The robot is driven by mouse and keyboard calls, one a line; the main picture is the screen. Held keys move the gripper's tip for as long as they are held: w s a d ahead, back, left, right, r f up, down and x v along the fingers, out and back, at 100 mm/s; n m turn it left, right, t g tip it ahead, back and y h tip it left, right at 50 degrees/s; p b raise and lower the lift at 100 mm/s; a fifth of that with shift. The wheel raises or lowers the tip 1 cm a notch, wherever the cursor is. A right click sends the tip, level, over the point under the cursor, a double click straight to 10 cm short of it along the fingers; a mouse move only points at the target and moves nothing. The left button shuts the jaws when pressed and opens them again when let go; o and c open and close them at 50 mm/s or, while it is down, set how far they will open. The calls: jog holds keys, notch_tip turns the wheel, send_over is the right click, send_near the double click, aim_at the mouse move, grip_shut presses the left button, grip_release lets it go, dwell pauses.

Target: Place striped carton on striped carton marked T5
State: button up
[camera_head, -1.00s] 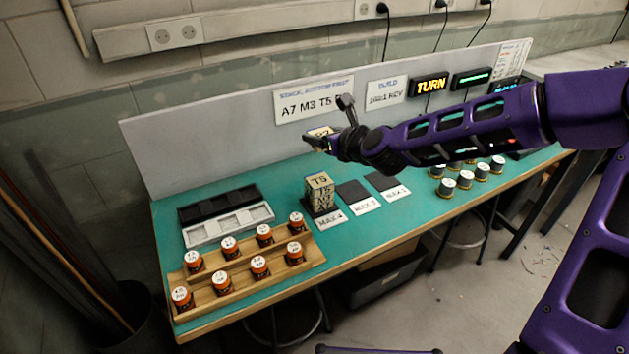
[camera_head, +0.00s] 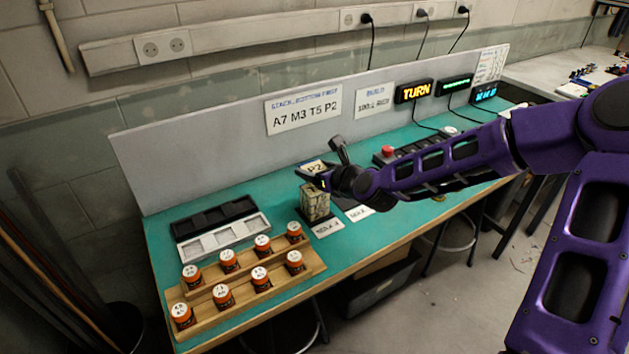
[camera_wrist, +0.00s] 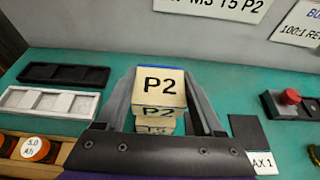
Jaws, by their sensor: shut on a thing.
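A striped carton marked P2 (camera_head: 314,167) is between the jaws of my gripper (camera_head: 324,180). In the wrist view its P2 top (camera_wrist: 159,84) faces up, with both grey fingers alongside. The striped carton marked T5 (camera_wrist: 155,129) shows just below it in the wrist view. T5 tops a stack (camera_head: 315,204) of cartons standing on a dark pad. The P2 carton is directly over this stack, roughly lined up with it. I cannot tell whether the two touch, as my gripper hides part of the join.
A wooden rack (camera_head: 244,279) with orange-banded cells stands front left. Black (camera_head: 214,216) and white (camera_head: 224,238) trays lie behind it. A sign (camera_head: 303,110) on the back panel reads A7 M3 T5 P2. A red button (camera_head: 387,151) is to the right.

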jog(key=shift+f, duration=1.45)
jog(key=shift+f, duration=0.15)
jog(key=o, duration=1.4)
jog(key=p+v, duration=0.1)
jog(key=v, duration=1.1)
jog(key=shift+p, duration=0.3)
